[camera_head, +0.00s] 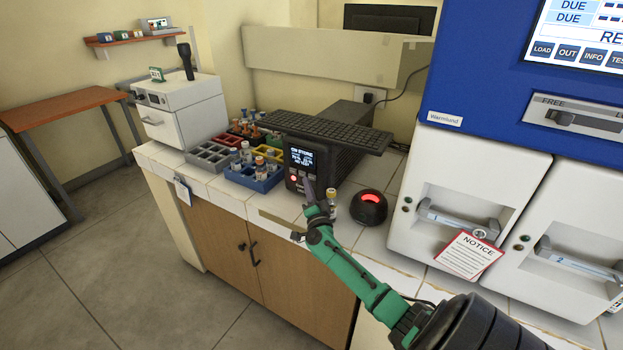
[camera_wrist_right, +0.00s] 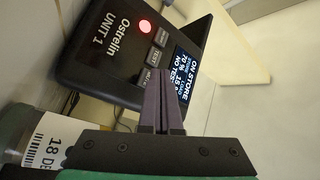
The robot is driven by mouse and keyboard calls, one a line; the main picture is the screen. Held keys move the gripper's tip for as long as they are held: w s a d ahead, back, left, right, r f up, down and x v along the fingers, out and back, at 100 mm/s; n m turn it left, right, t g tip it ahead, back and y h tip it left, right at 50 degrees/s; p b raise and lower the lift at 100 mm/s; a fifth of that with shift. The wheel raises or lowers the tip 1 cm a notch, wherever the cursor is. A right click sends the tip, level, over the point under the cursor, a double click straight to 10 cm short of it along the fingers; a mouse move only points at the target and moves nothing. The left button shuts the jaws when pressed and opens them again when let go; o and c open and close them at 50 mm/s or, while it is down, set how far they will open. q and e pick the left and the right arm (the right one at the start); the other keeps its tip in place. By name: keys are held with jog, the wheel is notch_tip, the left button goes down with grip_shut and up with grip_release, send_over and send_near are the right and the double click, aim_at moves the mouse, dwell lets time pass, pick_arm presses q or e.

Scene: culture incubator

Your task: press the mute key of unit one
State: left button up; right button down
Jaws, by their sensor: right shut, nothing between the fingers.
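Unit one (camera_head: 301,158) is a black box with a lit screen and a red light, standing on the tiled counter. In the right wrist view its sloped face (camera_wrist_right: 112,48) reads "Ostrelin UNIT 1", with a red light (camera_wrist_right: 145,26) and a lit screen (camera_wrist_right: 184,76). A row of grey keys (camera_wrist_right: 155,57) lies between light and screen; one reads TEST, and the other lettering is too small to be sure of. My right gripper (camera_wrist_right: 161,74) is shut and empty, its fingertips close to the key at the row's lower end; contact cannot be told. My left gripper is out of view.
A vial (camera_head: 331,194) stands close beside my right gripper. A black dome with a red glow (camera_head: 368,207) is to the right. Coloured racks (camera_head: 262,184) with vials are left of the unit. White incubator doors (camera_head: 470,180) stand at right.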

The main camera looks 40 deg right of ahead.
jog(key=shift+d, duration=0.1)
dwell(0.7)
jog(key=shift+w+d, duration=0.15)
jog(key=shift+d, duration=0.15)
jog(key=shift+w+d, duration=0.1)
jog(key=shift+d, duration=0.25)
dwell(0.7)
jog(key=shift+s+a+p, duration=0.25)
jog(key=shift+a+p, duration=0.1)
jog(key=shift+a, duration=0.4)
jog(key=a+p, duration=0.1)
jog(key=s+a, duration=0.1)
jog(key=a, duration=0.1)
jog(key=a+p, duration=0.1)
jog(key=shift+s+a+p, duration=0.25)
jog(key=shift+a+p, duration=0.05)
jog(key=shift+a, duration=0.1)
